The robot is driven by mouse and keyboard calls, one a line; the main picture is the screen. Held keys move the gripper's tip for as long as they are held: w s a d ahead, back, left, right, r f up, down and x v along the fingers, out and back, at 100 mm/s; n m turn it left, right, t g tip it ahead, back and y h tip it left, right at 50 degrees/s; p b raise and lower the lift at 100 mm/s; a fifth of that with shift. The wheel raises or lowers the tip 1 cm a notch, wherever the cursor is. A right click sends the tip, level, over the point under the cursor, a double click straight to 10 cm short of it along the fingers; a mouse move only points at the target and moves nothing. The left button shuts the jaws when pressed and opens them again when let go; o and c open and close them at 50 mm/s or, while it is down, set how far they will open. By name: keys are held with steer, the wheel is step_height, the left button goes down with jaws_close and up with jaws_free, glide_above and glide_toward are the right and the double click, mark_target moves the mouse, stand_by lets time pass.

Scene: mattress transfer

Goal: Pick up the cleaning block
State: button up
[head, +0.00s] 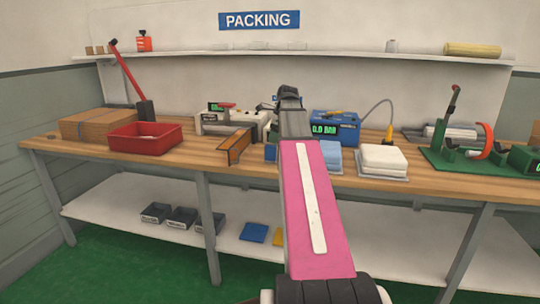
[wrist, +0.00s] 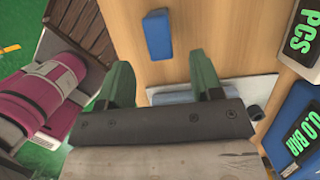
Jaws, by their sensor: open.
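The cleaning block, which I take to be a small blue rectangular block (wrist: 159,37), lies on the wooden tabletop in the wrist view. In the head view a small blue block (head: 270,152) shows near the table's front edge, just left of my arm. My gripper (wrist: 161,64) is open, with two green fingers spread apart and nothing between them. In the wrist view the block lies beyond the fingertips, roughly centred between them and apart from them. In the head view my arm reaches over the table and the fingers cannot be made out.
A light blue pad (head: 331,157) lies right of my arm, with a white pad stack (head: 382,160) farther right. A blue pump box (head: 335,128) stands behind. A brown angled piece (head: 236,147) and a red tray (head: 145,138) stand to the left on the wooden table (head: 60,147).

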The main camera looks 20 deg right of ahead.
mark_target(271, 146)
steer(key=shift+a+x, duration=0.1)
steer(key=shift+x, duration=1.85)
steer(key=shift+a+x, duration=0.15)
steer(key=shift+x, duration=1.85)
steer(key=shift+w+r, duration=0.1)
steer(key=shift+w, duration=0.05)
steer(key=shift+c, duration=0.3)
steer(key=c, duration=1)
